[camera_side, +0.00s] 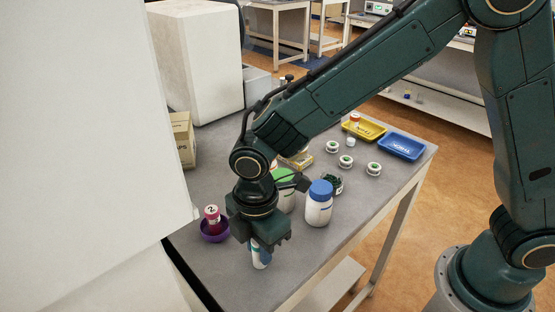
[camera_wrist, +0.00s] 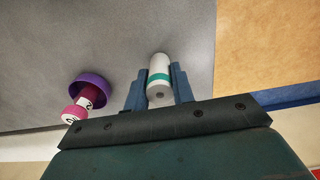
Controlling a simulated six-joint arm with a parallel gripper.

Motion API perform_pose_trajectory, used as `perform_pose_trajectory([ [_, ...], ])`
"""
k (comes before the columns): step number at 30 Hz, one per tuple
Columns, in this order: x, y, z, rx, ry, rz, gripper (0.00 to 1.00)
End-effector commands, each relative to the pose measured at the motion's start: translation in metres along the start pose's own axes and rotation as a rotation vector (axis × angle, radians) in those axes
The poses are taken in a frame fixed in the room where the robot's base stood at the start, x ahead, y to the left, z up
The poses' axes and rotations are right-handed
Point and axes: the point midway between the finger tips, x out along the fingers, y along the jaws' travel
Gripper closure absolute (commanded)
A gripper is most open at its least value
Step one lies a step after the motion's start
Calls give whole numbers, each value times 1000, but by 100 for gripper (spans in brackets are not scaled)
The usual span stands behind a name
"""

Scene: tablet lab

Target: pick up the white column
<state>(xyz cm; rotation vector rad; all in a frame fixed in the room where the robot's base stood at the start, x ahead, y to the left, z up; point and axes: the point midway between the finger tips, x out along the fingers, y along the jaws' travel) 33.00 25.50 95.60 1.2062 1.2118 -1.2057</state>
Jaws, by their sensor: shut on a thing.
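The white column (camera_wrist: 158,76) is a small white cylinder with a green band. In the wrist view it lies between the two fingers of my gripper (camera_wrist: 159,92), which is shut on it, with a finger against each side. In the side view the white column (camera_side: 261,258) shows below my gripper (camera_side: 259,250) near the front edge of the grey table. Its upper part is hidden by the gripper there. I cannot tell whether its base touches the table.
A purple bowl (camera_side: 214,231) with a magenta vial (camera_side: 212,214) stands just left of my gripper. A blue-capped white bottle (camera_side: 319,206) and a green-capped one (camera_side: 285,190) stand behind it. Yellow (camera_side: 372,134) and blue (camera_side: 402,148) trays lie at the far right. The front right tabletop is clear.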

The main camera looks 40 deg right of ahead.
Motion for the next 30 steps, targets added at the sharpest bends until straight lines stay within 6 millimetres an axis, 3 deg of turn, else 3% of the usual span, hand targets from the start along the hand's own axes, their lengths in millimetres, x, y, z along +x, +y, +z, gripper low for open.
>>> perform_pose_trajectory([
  [8,-14,1,-1,0,2,3,98],
  [13,-35,1,0,0,2,3,98],
  [30,-152,1,0,-1,2,3,98],
])
